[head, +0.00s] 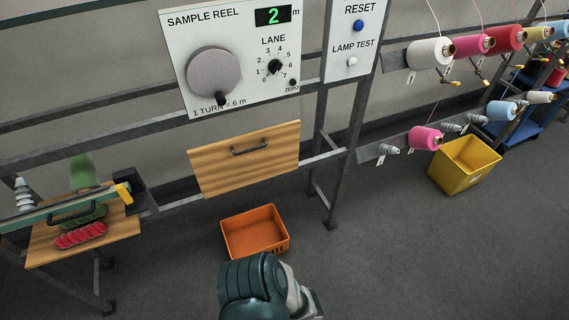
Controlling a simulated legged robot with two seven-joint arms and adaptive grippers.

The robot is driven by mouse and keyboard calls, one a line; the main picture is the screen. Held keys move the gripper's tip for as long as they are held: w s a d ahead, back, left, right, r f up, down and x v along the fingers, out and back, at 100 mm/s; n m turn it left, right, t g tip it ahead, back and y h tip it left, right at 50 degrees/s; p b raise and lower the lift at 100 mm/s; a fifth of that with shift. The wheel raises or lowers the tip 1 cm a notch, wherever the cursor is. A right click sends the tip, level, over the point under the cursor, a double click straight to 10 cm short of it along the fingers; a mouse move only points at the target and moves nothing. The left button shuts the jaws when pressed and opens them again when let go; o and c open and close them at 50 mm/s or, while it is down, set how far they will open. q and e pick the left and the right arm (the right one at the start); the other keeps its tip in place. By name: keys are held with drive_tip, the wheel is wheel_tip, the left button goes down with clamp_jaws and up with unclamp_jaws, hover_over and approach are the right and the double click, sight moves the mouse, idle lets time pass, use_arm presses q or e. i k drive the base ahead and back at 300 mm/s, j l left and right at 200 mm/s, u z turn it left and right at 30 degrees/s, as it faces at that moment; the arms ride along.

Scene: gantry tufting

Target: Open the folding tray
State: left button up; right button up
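The folding tray (262,167) is a light wooden panel with a dark bar handle (249,146) near its top. It hangs steeply, close to upright, on the grey metal frame below the sample reel panel, so it looks folded. Nothing touches its front face. A dark teal and grey part of one of my arms shows at the bottom centre, below the tray and apart from it. I cannot tell which arm it is. No gripper fingers show.
An orange bin (255,232) stands on the floor below the tray. A white sample reel panel (225,27) is above it. At left, a wooden shelf (122,228) holds red and green yarn. A yellow bin (466,163) and yarn cones are at right.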

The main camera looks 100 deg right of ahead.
sight(232, 164)
drive_tip(key=z, duration=2.35)
